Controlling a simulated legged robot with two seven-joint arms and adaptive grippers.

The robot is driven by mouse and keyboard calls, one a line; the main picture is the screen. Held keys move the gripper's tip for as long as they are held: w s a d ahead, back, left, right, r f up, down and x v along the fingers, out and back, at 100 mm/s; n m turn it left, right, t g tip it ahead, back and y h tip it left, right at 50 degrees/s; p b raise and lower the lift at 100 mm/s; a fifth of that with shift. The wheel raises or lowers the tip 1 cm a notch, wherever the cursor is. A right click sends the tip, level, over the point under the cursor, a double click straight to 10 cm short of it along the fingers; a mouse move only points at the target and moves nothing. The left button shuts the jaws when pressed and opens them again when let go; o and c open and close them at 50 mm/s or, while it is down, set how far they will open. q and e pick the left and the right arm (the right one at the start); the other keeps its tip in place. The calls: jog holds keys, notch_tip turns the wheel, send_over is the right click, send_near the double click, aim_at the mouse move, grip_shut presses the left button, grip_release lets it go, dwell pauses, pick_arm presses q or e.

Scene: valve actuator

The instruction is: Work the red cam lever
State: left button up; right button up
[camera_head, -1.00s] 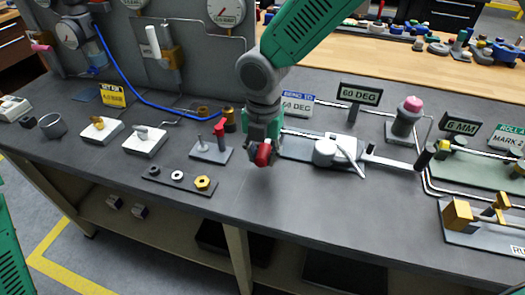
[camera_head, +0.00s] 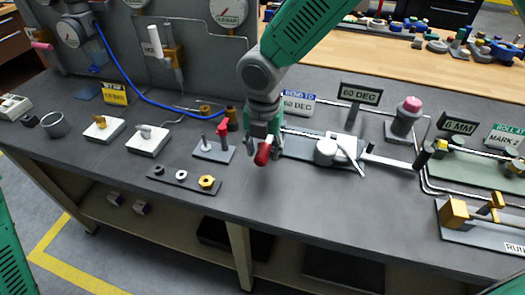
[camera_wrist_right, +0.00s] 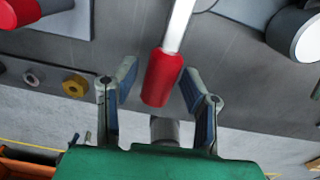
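The red cam lever shows in the right wrist view as a red grip (camera_wrist_right: 161,80) on a pale metal shaft that runs up out of the frame. In the head view its red grip (camera_head: 262,155) shows low between the fingers of my right gripper (camera_head: 264,148); its shaft is hidden there by the gripper. In the wrist view the fingers of my right gripper (camera_wrist_right: 159,72) stand apart, one on each side of the red grip, with gaps visible at both sides. My left gripper is not in view.
Left of the gripper is a small plate with a red post (camera_head: 222,132). A dark strip with several nuts (camera_head: 183,178) lies in front. A grey plate with a white round hub (camera_head: 326,152) and arm is to the right. The bench front below the gripper is clear.

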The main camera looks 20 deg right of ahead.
aim_at(264, 149)
jog(key=shift+s+d+f, duration=0.1)
jog(key=shift+s+f, duration=0.1)
notch_tip(264, 149, up, 12)
dwell(0.5)
jog(key=shift+f, duration=0.1)
dwell(0.3)
